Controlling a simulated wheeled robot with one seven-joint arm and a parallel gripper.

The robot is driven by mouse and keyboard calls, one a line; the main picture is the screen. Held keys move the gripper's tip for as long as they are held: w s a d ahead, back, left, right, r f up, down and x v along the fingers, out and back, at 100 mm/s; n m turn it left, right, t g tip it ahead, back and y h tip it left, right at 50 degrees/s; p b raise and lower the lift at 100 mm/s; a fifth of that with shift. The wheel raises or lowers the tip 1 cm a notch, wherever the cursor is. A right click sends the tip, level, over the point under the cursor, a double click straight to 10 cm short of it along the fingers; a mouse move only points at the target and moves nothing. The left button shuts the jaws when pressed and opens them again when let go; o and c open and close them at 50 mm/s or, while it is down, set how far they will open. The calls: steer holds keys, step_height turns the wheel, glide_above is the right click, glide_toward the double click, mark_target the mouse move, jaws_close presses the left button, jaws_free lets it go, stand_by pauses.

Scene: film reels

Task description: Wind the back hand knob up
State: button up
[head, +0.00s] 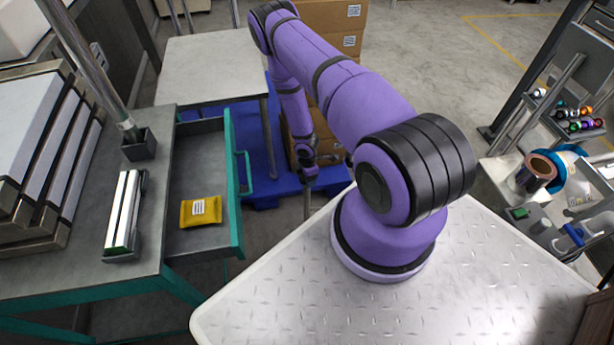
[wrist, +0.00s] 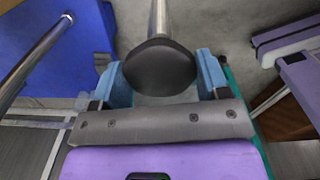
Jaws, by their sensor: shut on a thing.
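In the wrist view a dark, rounded hand knob (wrist: 160,68) sits at the end of a steel rod (wrist: 160,16). The two blue fingers of my gripper (wrist: 161,78) stand on either side of it, shut on it. In the head view my gripper (head: 308,173) is small and low beside the blue pallet, at the top of a thin steel rod (head: 307,206). The knob is hard to make out there. I cannot tell from these views how far the knob is turned.
An open grey drawer (head: 188,165) with a yellow packet (head: 200,211) juts from the teal-framed bench on the left. A blue pallet (head: 255,160) with cardboard boxes (head: 335,45) stands behind my gripper. A shelf cart with reels (head: 536,172) is at the right.

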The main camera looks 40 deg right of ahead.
steer(key=shift+s, duration=0.1)
steer(key=o, duration=0.9)
steer(key=shift+f, duration=0.1)
steer(key=shift+r, duration=0.2)
step_height(320, 180, up, 10)
steer(key=shift+r, duration=0.25)
steer(key=shift+r, duration=0.1)
